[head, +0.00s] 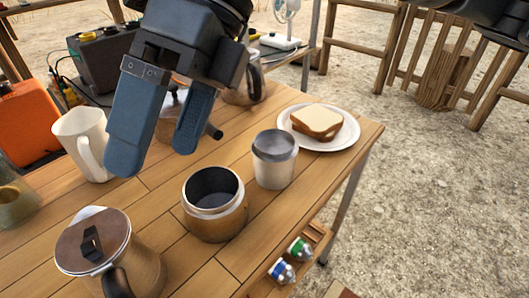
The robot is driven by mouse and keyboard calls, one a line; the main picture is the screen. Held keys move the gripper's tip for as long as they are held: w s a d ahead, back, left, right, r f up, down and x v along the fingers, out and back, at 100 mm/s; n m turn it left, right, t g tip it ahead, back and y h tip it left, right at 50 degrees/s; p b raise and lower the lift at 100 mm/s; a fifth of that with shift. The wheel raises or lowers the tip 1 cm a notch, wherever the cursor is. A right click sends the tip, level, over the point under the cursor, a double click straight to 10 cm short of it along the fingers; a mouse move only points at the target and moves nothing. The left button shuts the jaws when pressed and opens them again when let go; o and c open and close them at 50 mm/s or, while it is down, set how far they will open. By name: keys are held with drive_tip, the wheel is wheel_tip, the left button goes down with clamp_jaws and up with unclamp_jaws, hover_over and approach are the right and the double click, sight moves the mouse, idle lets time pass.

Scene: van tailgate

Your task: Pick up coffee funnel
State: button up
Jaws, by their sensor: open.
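My gripper (155,158) is open and empty, with its two blue fingers pointing down above the wooden table. An open round metal pot (214,225) stands upright below and right of the fingers, apart from them. It has a dark inner wall and a paler grey floor. A silver cylinder (274,170) with a darker grey top stands right of the pot. I cannot tell for sure which of these parts is the coffee funnel, or whether it sits inside the open pot. A lidded metal pot (135,268) with a black handle stands at the front left.
A white mug (80,145) and an olive cup (14,203) stand at the left. A plate (346,140) with a sandwich (317,119) lies near the right edge. Another metal pot (168,125) is partly hidden behind my fingers. Bare table (175,272) shows between the front pots.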

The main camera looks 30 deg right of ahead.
drive_tip(key=w+d+f+m+t+h, duration=0.15)
drive_tip(key=w+d+h, duration=0.25)
drive_tip(key=d, duration=0.4)
drive_tip(key=m+t+h+b, duration=0.1)
drive_tip(key=h, duration=0.2)
hover_over(275, 150)
drive_tip(key=f, duration=0.2)
drive_tip(key=shift+f+b, duration=0.4)
drive_tip(key=shift+f, duration=2.9)
drive_tip(key=shift+c, duration=0.4)
drive_tip(key=c, duration=1)
